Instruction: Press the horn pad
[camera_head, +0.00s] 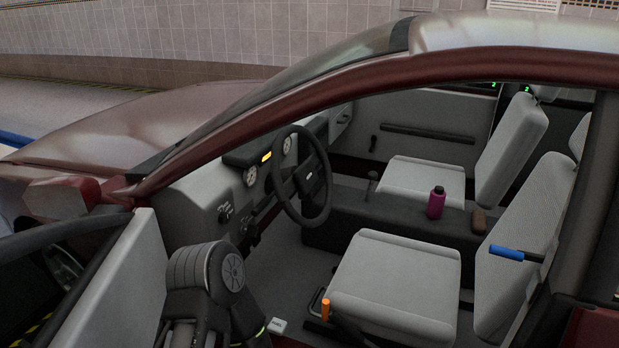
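The steering wheel (329,189) is black and stands in front of the grey dashboard, inside the dark red car. The horn pad (308,179) is the dark hub at the wheel's middle, with a small light mark on it. It faces the driver's seat and nothing covers it. Neither of my grippers shows. A grey and black rounded part at the bottom, left of the middle, looks like a link of my arm, well below and left of the wheel.
The door opening is framed by the dark red roof pillar (290,100). The open door (108,285) is at the lower left. The driver's seat (395,280) has an orange-topped lever (325,309) beside it. A magenta bottle (436,203) stands on the console (380,220).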

